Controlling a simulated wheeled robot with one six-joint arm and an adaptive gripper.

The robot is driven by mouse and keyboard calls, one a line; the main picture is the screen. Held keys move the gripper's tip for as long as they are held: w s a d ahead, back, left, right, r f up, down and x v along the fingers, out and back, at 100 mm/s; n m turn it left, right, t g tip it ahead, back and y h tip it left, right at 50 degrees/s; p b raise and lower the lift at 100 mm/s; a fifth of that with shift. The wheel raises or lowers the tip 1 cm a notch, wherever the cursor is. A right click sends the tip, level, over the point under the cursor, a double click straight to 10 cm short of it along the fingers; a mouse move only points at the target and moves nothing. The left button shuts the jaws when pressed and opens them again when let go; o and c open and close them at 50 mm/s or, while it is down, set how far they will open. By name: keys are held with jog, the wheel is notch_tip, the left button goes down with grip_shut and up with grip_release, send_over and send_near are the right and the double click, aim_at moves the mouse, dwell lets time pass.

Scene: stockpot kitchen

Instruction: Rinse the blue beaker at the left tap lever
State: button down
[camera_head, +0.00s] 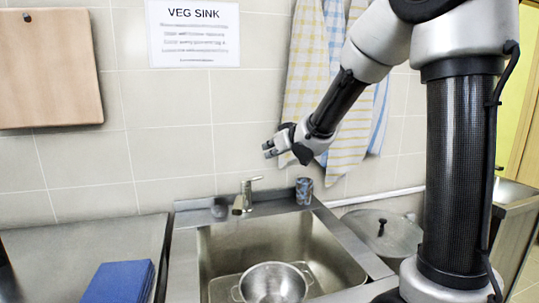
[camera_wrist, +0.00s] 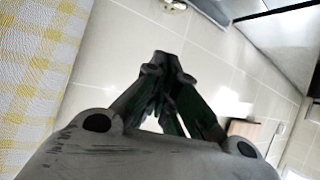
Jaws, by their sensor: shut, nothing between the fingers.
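A small blue patterned cup, which looks like the blue beaker (camera_head: 304,191), stands upright on the back ledge of the sink (camera_head: 290,235), right of the tap. The tap (camera_head: 245,196) is on the same ledge, with its lever at the top pointing right. Only this one tap shows clearly. My gripper (camera_head: 268,150) is shut and empty, in the air above the ledge, left of and higher than the beaker. Its closed fingers also show in the wrist view (camera_wrist: 161,62); the beaker cannot be made out there.
A metal colander (camera_head: 272,283) sits in the basin. A small grey object (camera_head: 219,207) is left of the tap. A pot lid (camera_head: 382,235) lies right of the sink, a blue box (camera_head: 118,283) on the left counter. Towels (camera_head: 335,100) hang on the wall behind my arm.

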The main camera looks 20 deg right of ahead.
send_over(260, 177)
jog(key=f, duration=0.3)
jog(key=shift+w+a+f, duration=0.2)
jog(key=shift+w+f, duration=0.05)
jog(key=shift+f, duration=0.05)
jog(key=shift+s+d+f, duration=0.1)
jog(key=shift+s+f, duration=0.05)
jog(key=shift+f, duration=0.45)
jog(key=shift+s+d+f, duration=0.1)
jog(key=shift+s+f, duration=0.05)
jog(key=shift+f, duration=0.45)
jog(key=shift+s+f, duration=0.15)
jog(key=shift+f, duration=0.6)
jog(key=shift+s+d+f, duration=0.15)
jog(key=shift+s+f, duration=0.2)
jog(key=shift+f, duration=0.35)
jog(key=shift+r, duration=0.1)
